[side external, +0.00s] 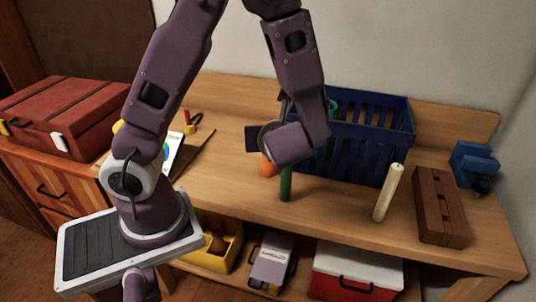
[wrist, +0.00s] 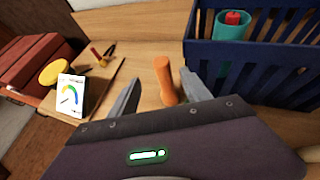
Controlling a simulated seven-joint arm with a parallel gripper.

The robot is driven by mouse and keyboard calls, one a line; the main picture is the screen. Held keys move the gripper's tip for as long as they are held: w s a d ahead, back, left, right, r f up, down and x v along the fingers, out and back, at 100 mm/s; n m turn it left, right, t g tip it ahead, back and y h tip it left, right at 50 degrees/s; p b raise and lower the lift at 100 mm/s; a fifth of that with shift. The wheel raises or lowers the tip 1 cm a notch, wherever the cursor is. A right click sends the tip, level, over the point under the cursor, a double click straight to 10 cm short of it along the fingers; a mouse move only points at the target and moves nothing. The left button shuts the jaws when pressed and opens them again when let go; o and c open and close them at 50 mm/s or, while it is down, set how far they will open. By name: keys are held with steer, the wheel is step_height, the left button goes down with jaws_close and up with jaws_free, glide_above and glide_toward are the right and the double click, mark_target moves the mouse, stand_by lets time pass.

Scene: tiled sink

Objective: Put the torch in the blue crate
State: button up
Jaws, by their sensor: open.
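An orange, rounded upright object (wrist: 165,82), which looks like the torch, stands on the wooden bench. In the wrist view it appears between the two fingers of my gripper (wrist: 160,84), which are open with room on both sides. I cannot tell whether they are level with it. In the side view the orange object (side external: 267,166) is partly hidden by my gripper (side external: 257,142). The blue crate (side external: 372,150) stands at the back right of it, and its slatted wall also shows in the wrist view (wrist: 265,62). A teal cup-like thing (wrist: 232,27) with a red top is in the crate.
A dark green cylinder (side external: 286,184) stands close in front of the orange object. A cream candle (side external: 388,193), a brown block (side external: 440,206) and a blue tool (side external: 474,165) are to the right. A red toolbox (side external: 75,116) and a white card (wrist: 70,95) are left.

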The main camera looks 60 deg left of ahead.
steer(key=x, duration=0.7)
steer(key=shift+d+f, duration=0.15)
steer(key=shift+f, duration=0.05)
steer(key=shift+w, duration=0.15)
jaws_close()
stand_by(0.9)
